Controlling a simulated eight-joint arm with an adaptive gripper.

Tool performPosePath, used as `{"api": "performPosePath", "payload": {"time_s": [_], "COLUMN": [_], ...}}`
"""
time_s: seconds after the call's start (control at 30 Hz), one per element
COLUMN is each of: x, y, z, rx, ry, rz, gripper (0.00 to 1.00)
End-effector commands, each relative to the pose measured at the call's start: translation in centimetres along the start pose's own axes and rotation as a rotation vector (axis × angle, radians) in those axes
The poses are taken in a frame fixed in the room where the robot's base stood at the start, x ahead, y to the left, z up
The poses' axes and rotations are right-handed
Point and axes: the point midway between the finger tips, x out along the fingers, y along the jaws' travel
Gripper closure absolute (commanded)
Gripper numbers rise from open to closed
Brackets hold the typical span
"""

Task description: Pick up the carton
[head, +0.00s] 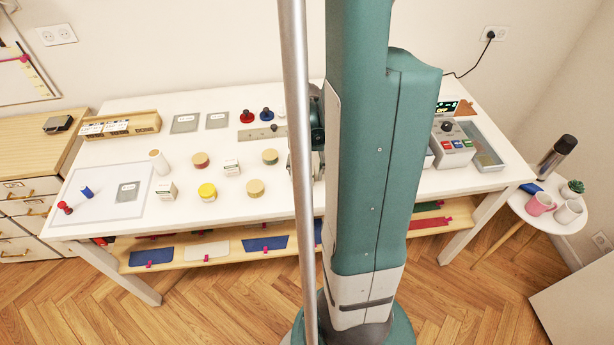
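Two small white box-shaped cartons stand on the white table (330,205). One carton (167,191) is at the front left, near the grey-white mat. The other carton (232,167) is farther right, between round-lidded jars. I cannot tell which of the two the task means. My arm's large green and white links cross the middle of the view and hide part of the table.
Near the cartons are a yellow-lidded jar (208,192), brown-lidded jars (255,188) and a white cylinder (158,162). A wooden box (118,126) is at the back left. A grey device (453,145) stands right. A round side table (560,218) holds mugs.

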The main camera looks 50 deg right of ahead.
Motion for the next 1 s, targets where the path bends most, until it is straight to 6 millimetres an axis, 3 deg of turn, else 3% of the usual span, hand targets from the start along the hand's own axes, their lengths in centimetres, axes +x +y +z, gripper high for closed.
{"api": "performPosePath", "payload": {"time_s": [0.2, 0.8, 1.0], "x": [1.15, 1.25, 1.24], "y": [0.00, 0.01, 0.00], "z": [0.01, 0.01, 0.01], "rx": [0.000, 0.000, 0.000], "ry": [0.000, 0.000, 0.000], "rz": [0.000, 0.000, 0.000], "gripper": [0.52, 0.52, 0.76]}}
